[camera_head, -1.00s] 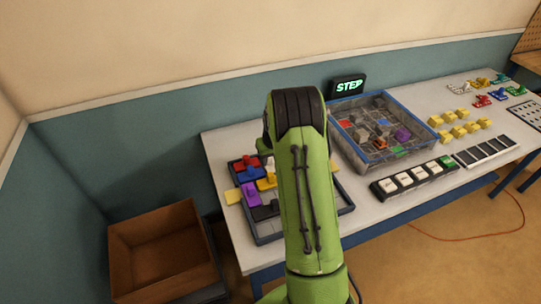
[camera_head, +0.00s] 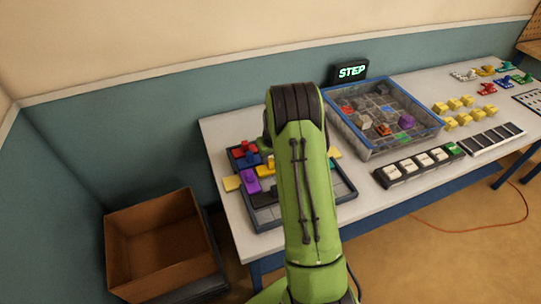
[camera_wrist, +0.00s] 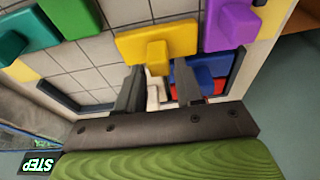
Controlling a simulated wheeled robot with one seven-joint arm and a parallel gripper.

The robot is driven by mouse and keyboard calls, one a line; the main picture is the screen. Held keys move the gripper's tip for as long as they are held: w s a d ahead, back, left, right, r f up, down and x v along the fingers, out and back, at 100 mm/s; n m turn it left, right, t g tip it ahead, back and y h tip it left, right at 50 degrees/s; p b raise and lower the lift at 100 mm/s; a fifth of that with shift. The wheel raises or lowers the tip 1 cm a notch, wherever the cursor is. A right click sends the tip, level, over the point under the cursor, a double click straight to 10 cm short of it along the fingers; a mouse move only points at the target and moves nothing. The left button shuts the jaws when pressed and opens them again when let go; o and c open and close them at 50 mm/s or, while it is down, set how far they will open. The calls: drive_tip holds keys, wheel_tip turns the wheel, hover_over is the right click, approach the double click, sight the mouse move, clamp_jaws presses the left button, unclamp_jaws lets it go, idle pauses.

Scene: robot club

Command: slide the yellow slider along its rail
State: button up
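The yellow slider (camera_wrist: 172,38) is a flat block with a raised knob, on a grid-lined sliding board in the wrist view. In the head view a small part of it (camera_head: 266,168) shows beside my arm, which hides the rest. My gripper (camera_wrist: 160,68) is open, with a dark finger on each side of the knob's near end. I cannot tell whether either finger touches it. The sliding board (camera_head: 343,192) has a dark frame. A purple slider (camera_wrist: 228,22), a blue slider (camera_wrist: 205,72), a red one (camera_wrist: 212,88) and a green one (camera_wrist: 70,15) are near the yellow slider.
A blue-rimmed tray (camera_head: 364,152) of mixed blocks stands right of the board. The lit STEP sign (camera_head: 352,72) is behind it. A row of key blocks (camera_head: 412,168) lies near the table's front edge. A brown box (camera_head: 160,240) stands left of the table.

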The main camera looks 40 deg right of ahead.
wheel_tip(320, 180, down, 2)
drive_tip(key=shift+b, duration=0.65)
drive_tip(key=shift+r, duration=0.1)
drive_tip(key=c, duration=0.6)
drive_tip(key=shift+o, duration=0.2)
drive_tip(key=shift+s+d, duration=0.45)
drive_tip(key=shift+d, duration=1.35)
drive_tip(key=shift+s+d, duration=0.5)
drive_tip(key=shift+d, duration=1.25)
drive_tip(key=shift+s+d, duration=0.45)
drive_tip(key=shift+d, duration=1.35)
drive_tip(key=shift+s+d+p, duration=0.3)
drive_tip(key=shift+s+d, duration=0.15)
drive_tip(key=shift+d, duration=1.3)
drive_tip(key=shift+s+d+p, duration=0.3)
drive_tip(key=shift+s+d, duration=0.15)
drive_tip(key=shift+d, duration=1.35)
drive_tip(key=shift+s+d+p, duration=0.3)
drive_tip(key=shift+s+d, duration=0.15)
drive_tip(key=shift+d, duration=1.3)
drive_tip(key=o, duration=0.6)
drive_tip(key=shift+c, duration=0.2)
